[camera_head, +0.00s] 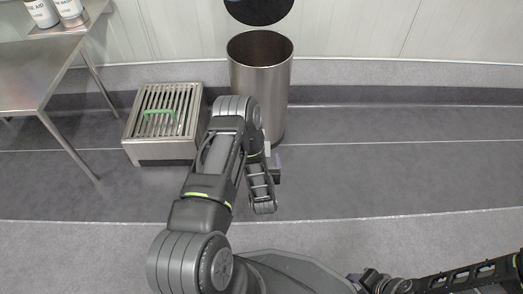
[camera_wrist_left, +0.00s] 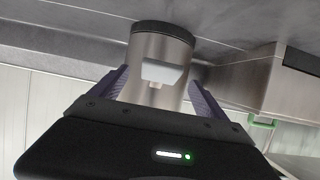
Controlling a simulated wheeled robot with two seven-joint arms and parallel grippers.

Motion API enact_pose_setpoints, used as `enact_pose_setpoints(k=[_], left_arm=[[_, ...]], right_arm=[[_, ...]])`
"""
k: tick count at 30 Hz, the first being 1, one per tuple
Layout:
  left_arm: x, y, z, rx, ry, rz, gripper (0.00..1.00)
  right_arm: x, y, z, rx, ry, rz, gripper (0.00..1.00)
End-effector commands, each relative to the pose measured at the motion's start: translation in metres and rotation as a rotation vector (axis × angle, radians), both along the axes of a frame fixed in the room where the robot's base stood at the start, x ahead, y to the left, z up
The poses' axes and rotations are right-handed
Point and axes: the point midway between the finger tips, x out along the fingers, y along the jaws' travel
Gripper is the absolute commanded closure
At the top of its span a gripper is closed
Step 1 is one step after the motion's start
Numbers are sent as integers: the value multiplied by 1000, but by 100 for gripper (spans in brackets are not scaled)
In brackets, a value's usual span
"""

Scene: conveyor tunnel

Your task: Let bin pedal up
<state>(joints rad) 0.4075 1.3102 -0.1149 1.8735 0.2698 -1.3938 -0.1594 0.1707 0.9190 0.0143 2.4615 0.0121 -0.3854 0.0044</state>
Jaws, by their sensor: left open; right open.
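The metal bin (camera_head: 262,85) stands upright by the wall. Its round black lid (camera_head: 258,8) is raised, so the bin's mouth is open. In the left wrist view the bin (camera_wrist_left: 150,48) appears upside down, with a dark base ring and a pale grey pedal (camera_wrist_left: 163,73) at its foot. My left gripper (camera_wrist_left: 163,88) is open, its purple fingers on either side of the pedal in that view; whether it touches the pedal cannot be told. In the head view the forearm mostly hides this gripper (camera_head: 274,167) at the bin's base. My right gripper (camera_head: 367,282) is low at the right, open and away from the bin.
A slatted metal box (camera_head: 140,150) with a green handle (camera_head: 160,112) stands left of the bin. A steel table (camera_head: 35,75) with white containers (camera_head: 42,12) is at far left. The floor right of the bin is clear.

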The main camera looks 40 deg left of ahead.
Motion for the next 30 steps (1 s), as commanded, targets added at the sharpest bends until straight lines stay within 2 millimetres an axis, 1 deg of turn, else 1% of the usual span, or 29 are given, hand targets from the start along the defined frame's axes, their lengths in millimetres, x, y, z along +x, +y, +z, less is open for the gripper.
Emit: enact_pose_setpoints(k=[1, 4, 6, 12, 17, 24, 30], left_arm=[[3, 6, -2, 1, -6, 9, 15], [9, 15, 0, 13, -15, 12, 15], [23, 21, -8, 15, -17, 4, 15], [43, 35, -17, 13, -14, 2, 15], [48, 39, -18, 13, -13, 2, 15], [48, 39, -17, 12, -12, 1, 15], [48, 39, -17, 12, -12, 1, 31]], right_arm=[[1, 0, -5, 1, -1, 0, 59], [1, 0, -9, 2, -1, -1, 59], [3, -1, -18, 3, -1, -1, 59], [5, -1, -27, 5, -2, -3, 59], [5, -2, -28, 6, -3, -3, 59], [5, -2, -28, 6, -3, -3, 59], [5, -2, -28, 6, -2, -3, 59]])
